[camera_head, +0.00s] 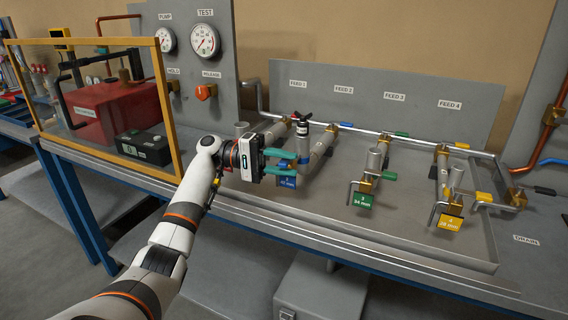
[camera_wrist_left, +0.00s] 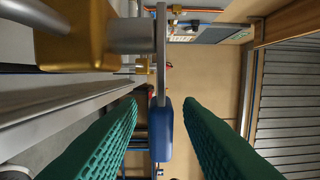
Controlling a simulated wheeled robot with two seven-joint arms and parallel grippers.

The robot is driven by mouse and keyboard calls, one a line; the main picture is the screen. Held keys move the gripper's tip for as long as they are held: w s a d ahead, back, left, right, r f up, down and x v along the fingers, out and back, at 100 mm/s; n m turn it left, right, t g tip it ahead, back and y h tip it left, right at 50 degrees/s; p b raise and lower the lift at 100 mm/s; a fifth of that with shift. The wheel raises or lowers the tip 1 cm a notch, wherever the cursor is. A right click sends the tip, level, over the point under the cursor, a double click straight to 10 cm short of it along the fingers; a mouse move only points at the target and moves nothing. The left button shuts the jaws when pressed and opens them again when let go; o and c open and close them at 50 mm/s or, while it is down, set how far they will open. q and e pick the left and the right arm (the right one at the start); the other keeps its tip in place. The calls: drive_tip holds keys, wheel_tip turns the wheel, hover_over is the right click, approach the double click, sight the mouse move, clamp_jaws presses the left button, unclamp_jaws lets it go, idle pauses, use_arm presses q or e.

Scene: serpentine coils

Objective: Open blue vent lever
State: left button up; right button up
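My left gripper (camera_head: 290,164) reaches in from the left to the blue-tagged pipe branch at the left of the metal tray. Its two green fingers are apart. In the left wrist view, a blue lever handle (camera_wrist_left: 162,130) on a flat metal stem stands between the open fingers (camera_wrist_left: 159,108), with a visible gap on each side. A brass valve body (camera_wrist_left: 75,35) shows at the upper left there. In the head view the lever is mostly hidden by the fingers; the blue tag (camera_head: 286,182) hangs just below them. The right gripper is out of view.
Branches with a green tag (camera_head: 362,200) and a yellow tag (camera_head: 450,221) stand to the right. A black-topped fitting (camera_head: 302,124) rises just beyond the fingers. A yellow-framed clear guard (camera_head: 165,100) stands left of my arm. The tray's front strip (camera_head: 400,250) is clear.

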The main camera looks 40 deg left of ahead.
use_arm(q)
drive_tip(key=b+v, duration=0.1)
drive_tip(key=v, duration=0.6)
drive_tip(key=shift+a, duration=0.25)
drive_tip(key=shift+s, duration=0.15)
idle(0.4)
